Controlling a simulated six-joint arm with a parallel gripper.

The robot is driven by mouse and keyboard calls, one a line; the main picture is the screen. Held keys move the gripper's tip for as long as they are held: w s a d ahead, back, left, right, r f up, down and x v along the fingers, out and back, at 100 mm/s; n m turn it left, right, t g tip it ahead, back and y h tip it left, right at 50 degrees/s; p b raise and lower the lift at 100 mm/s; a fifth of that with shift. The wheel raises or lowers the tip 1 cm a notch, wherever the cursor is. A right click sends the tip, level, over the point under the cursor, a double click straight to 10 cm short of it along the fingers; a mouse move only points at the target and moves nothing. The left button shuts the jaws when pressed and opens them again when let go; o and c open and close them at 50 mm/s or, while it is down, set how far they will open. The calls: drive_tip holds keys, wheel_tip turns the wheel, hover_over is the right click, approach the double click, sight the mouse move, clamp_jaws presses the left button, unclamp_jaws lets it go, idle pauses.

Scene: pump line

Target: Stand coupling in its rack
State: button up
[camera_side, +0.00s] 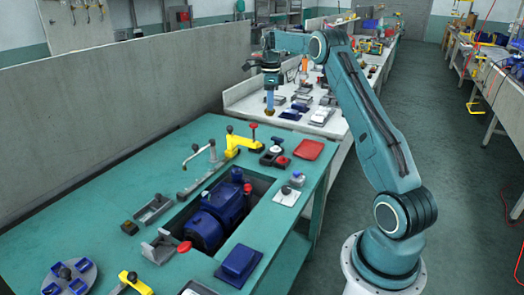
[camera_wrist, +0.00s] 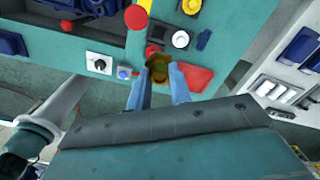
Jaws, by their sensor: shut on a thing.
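My gripper (camera_side: 270,97) hangs pointing down above the far end of the green workbench, with clear air below it. It is shut on a small brass-brown piece, which I take to be the coupling (camera_side: 270,112). In the wrist view the two blue fingers (camera_wrist: 158,84) close on the coupling (camera_wrist: 158,68), which sticks out past their tips. I cannot tell for sure which fixture is the rack. A grey channel-shaped holder (camera_side: 154,211) and a grey round plate with blue blocks (camera_side: 70,279) stand on the left part of the bench.
A blue pump (camera_side: 212,222) sits in the bench recess. Yellow clamps (camera_side: 241,143) and a grey lever clamp (camera_side: 197,160) rise around it. A red tray (camera_side: 309,150), a dark device with a gauge (camera_side: 274,156) and a switch panel (camera_side: 287,195) lie near the right edge.

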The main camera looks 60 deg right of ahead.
wheel_tip(320, 180, down, 12)
drive_tip(key=shift+a+f, duration=0.15)
drive_tip(key=shift+f, duration=0.15)
idle(0.3)
drive_tip(key=shift+f, duration=2.3)
drive_tip(key=shift+f, duration=0.65)
idle(1.9)
drive_tip(key=o, duration=0.9)
drive_tip(key=shift+o, duration=0.2)
drive_tip(key=shift+r, duration=0.2)
drive_tip(key=shift+r, duration=2.85)
